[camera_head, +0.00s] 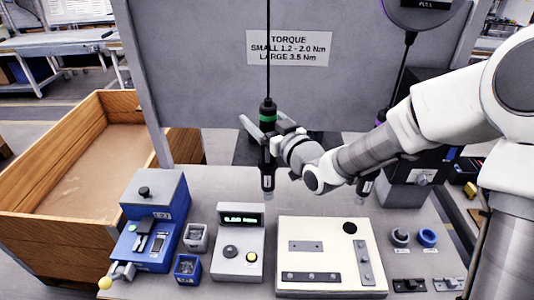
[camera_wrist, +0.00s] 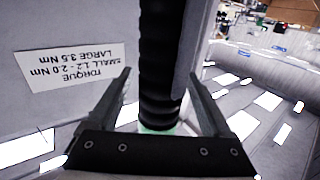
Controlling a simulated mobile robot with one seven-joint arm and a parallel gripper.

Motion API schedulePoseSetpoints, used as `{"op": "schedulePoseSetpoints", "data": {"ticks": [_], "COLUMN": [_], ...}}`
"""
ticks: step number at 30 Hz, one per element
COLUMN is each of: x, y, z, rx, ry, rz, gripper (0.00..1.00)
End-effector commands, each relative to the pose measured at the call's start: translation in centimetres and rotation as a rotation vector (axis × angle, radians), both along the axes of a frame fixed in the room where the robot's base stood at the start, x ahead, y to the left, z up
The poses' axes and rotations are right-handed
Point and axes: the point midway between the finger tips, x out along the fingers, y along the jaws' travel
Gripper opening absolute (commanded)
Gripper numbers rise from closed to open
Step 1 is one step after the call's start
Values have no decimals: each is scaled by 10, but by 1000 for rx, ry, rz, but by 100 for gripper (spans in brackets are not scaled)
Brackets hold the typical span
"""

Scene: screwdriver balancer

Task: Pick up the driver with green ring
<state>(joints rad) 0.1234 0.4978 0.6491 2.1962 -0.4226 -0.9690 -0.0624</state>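The driver with the green ring (camera_head: 267,115) is black with a grey lower end and hangs upright from a cable in front of the grey panel. My gripper (camera_head: 264,130) is at the driver, just below the green ring, reaching in from the right. In the wrist view, the ribbed black driver body (camera_wrist: 160,60) stands between the two fingers of my gripper (camera_wrist: 158,85). A narrow gap shows on each side of it, so the fingers look open around it. A pale green patch shows at its base, partly hidden by the gripper body.
A second driver with a purple ring (camera_head: 380,117) hangs at the right, partly behind my arm. The bench holds a blue device (camera_head: 152,225), a grey display box (camera_head: 238,245), a cream fixture plate (camera_head: 320,235) and small bins. A wooden crate (camera_head: 45,228) stands at the left.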

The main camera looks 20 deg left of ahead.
Motion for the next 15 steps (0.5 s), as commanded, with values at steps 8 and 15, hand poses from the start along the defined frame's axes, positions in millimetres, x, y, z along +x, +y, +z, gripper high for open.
{"op": "schedulePoseSetpoints", "data": {"ticks": [8,15], "x": [0,0], "y": [0,0], "z": [0,0], "rx": [0,0], "ry": [0,0], "rz": [0,0], "gripper": [35,0]}}
